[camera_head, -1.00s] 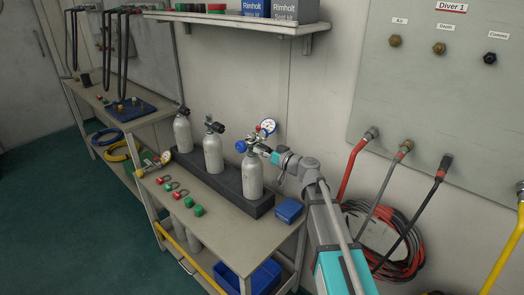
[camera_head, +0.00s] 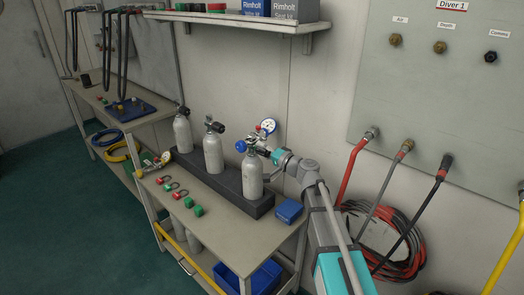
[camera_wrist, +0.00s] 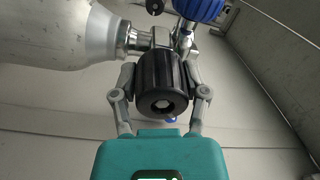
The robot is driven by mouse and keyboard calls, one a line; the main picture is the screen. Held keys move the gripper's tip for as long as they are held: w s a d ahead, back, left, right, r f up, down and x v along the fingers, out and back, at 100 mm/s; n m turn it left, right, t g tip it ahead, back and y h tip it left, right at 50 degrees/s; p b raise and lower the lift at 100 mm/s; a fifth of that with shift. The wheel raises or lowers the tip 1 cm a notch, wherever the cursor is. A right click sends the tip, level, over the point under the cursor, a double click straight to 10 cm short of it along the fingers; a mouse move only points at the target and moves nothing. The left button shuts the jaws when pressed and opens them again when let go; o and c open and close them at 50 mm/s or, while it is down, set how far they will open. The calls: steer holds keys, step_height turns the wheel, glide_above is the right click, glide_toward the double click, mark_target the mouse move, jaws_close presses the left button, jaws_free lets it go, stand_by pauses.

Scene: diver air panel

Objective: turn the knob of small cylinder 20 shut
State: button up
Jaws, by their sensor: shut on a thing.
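Three small grey cylinders stand upright in a dark rack (camera_head: 262,208) on the bench. The right-hand cylinder (camera_head: 252,176) carries a regulator with a white gauge (camera_head: 269,125) and a blue handwheel (camera_head: 241,146). No cylinder number is readable. My gripper (camera_head: 270,153) is at the valve of this cylinder, reaching in from the right. In the wrist view, the black ribbed knob (camera_wrist: 163,92) sits between the two fingers of my gripper (camera_wrist: 161,82), which are shut on its sides. The cylinder's shoulder (camera_wrist: 60,35) and the blue handwheel (camera_wrist: 198,8) show behind it.
The middle cylinder (camera_head: 213,152) and left cylinder (camera_head: 183,132) have black knobs. A blue box (camera_head: 289,211) lies right of the rack. Small red and green parts lie at the bench front. A shelf (camera_head: 235,22) overhangs the back; hoses hang at right.

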steer(key=m, duration=0.4)
steer(key=shift+m, duration=0.4)
steer(key=m, duration=0.4)
steer(key=shift+t, duration=0.3)
steer(key=shift+m, duration=0.4)
steer(key=o, duration=1.1)
steer(key=shift+o, duration=0.2)
steer(key=shift+n, duration=0.3)
